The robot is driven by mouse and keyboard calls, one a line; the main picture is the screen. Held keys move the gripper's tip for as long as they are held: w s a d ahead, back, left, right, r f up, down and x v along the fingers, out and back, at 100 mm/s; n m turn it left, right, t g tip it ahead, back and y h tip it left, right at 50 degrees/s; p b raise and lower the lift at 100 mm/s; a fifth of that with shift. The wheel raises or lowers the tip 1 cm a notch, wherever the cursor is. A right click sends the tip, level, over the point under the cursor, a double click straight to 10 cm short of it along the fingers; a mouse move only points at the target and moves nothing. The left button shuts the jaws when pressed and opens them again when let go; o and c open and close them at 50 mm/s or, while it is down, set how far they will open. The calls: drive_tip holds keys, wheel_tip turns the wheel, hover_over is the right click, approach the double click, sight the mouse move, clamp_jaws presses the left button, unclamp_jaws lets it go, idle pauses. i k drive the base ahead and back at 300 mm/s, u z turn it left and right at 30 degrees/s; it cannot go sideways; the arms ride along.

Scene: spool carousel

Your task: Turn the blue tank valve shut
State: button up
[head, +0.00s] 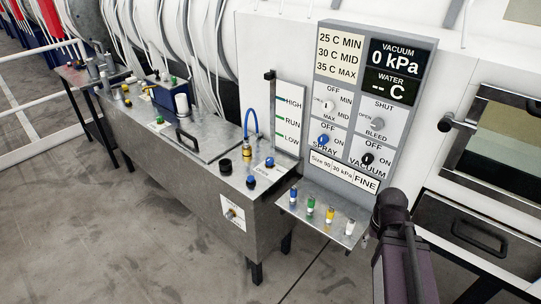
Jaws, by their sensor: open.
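Two small blue-topped fittings stand near the right end of the long metal tank (190,150) in the head view. One blue knob (270,163) sits on a white labelled plate on the tank top; its label is too small to read. Another blue-topped fitting (251,182) stands near the front edge. I cannot tell for sure which is the tank valve, nor how far it is turned. A brass valve (233,213) on a white plate is on the tank's front. My arm shows at the lower right, right of the tank; my gripper cannot be made out.
A control panel (345,182) with knobs and a vacuum display reading 0 kPa stands behind the tank's right end. A small shelf (285,205) with several coloured bottles juts out before it. A blue hose (246,118) arches over the tank. The floor in front is clear.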

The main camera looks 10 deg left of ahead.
sight(269, 161)
drive_tip(key=u, duration=0.35)
drive_tip(key=i, duration=0.95)
drive_tip(key=u, duration=0.55)
